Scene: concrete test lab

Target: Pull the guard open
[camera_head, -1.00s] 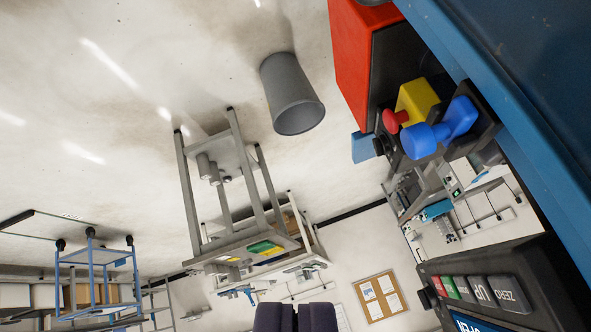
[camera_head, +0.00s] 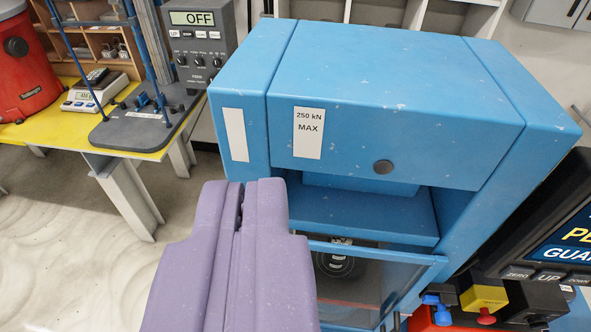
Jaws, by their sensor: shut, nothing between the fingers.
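The blue test machine (camera_head: 400,95) fills the middle and right, with a "250 kN MAX" label on its upper front. Below its opening is what looks like the guard, a clear panel with a blue frame (camera_head: 385,252). A dark round part with a dial-like face (camera_head: 337,264) shows behind it. The guard appears shut, though its lower part is out of frame and I see no clear handle. My purple gripper (camera_head: 243,188) is shut and empty, in front of the machine's left side. It hides the guard's left part and appears apart from it.
A dark display (camera_head: 565,235) with cut-off text stands at right. Below it are a yellow box with a red button (camera_head: 484,299) and a blue knob (camera_head: 438,308). At left, a yellow-topped bench (camera_head: 60,128) carries a scale and a red vessel. Floor at lower left is clear.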

